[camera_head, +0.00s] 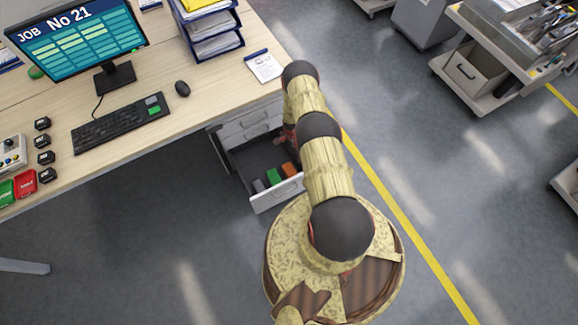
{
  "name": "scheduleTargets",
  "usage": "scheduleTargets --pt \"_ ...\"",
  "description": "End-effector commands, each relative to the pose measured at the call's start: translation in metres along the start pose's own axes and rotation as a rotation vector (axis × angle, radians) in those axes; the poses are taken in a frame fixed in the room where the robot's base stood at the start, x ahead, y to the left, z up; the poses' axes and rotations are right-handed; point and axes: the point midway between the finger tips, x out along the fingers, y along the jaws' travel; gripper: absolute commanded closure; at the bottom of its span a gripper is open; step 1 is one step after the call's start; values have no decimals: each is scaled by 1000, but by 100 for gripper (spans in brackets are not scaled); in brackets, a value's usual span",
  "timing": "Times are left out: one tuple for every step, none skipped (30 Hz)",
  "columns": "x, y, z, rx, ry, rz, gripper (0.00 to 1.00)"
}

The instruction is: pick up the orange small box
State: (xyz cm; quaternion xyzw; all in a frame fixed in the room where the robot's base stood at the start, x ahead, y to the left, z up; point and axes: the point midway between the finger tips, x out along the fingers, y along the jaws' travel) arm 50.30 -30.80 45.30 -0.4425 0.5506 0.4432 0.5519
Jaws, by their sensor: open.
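The orange small box (289,169) lies in the open drawer (276,198) under the desk, towards the drawer's right side. A green box (273,177) is just left of it, and a grey box (258,186) lies further left. My arm reaches up from my base past the right of the drawer and bends over at the top. A small reddish part, perhaps of my arm, shows at the drawer's back. My gripper is hidden behind my arm, so its distance from the orange box cannot be seen.
The desk (195,105) stands over the drawer, with a monitor (80,40), keyboard (120,125), mouse (182,88) and paper trays (212,30). A trolley (480,100) stands at the upper right. The floor right of the yellow line (400,215) is mostly clear.

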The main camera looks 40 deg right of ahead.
Motion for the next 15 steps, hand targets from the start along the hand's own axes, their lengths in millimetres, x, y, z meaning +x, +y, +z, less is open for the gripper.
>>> scheduleTargets --pt "6 -2 0 -1 1 -3 0" --pt "10 -2 0 -1 1 -3 0" --pt "13 -2 0 -1 1 -3 0" --pt "16 -2 0 -1 1 -3 0" --pt "19 -2 0 -1 1 -3 0" --pt "23 -2 0 -1 1 -3 0" --pt "28 -2 0 -1 1 -3 0" --pt "31 -2 0 -1 1 -2 0" --pt "36 -2 0 -1 1 -2 0" --pt "41 -2 0 -1 1 -2 0" --pt "46 -2 0 -1 1 -2 0" --pt "52 -2 0 -1 1 -2 0" --pt "58 -2 0 -1 1 -2 0" --pt "64 -2 0 -1 1 -2 0" --pt "71 -2 0 -1 1 -2 0"
